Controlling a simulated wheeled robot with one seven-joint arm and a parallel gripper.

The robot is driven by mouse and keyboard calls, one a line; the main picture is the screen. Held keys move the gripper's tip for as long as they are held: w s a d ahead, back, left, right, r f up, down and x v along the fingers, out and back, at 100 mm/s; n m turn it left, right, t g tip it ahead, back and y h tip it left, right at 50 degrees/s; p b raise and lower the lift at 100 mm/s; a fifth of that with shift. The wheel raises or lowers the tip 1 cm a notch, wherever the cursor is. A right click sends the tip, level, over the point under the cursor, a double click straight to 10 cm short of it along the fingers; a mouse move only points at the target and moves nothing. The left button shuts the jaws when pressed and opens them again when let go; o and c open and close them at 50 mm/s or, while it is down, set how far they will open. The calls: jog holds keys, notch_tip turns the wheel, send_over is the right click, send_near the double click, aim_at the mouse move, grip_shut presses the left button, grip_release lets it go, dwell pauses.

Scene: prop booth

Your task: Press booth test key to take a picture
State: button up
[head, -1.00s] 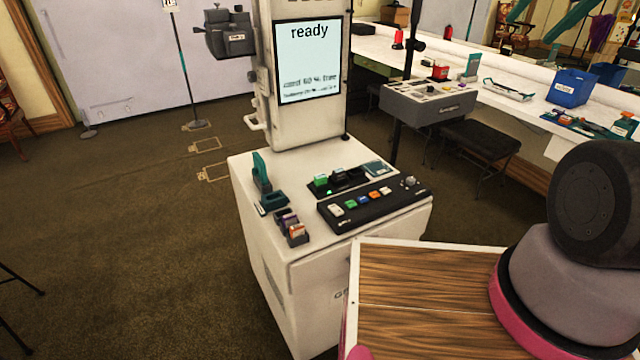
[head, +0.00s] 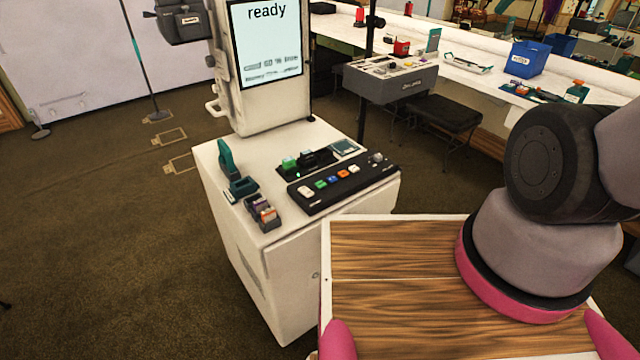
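The photo booth (head: 240,262) is a white cabinet with an upright column and a screen (head: 265,42) that reads "ready". On its top lies a black control panel (head: 328,196) with a row of coloured keys: white (head: 304,191), green (head: 320,184), blue (head: 332,179), orange (head: 343,174) and another pale one, plus a grey knob at the right end. Their labels are too small to read, so I cannot tell which is the test key. My arm shows at the right, but my gripper is not in view.
Behind the panel are a black unit with green and black blocks (head: 289,163) and a small grey pad (head: 344,147). A teal stapler-like item (head: 226,158) and small cartridges (head: 262,212) sit at left.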

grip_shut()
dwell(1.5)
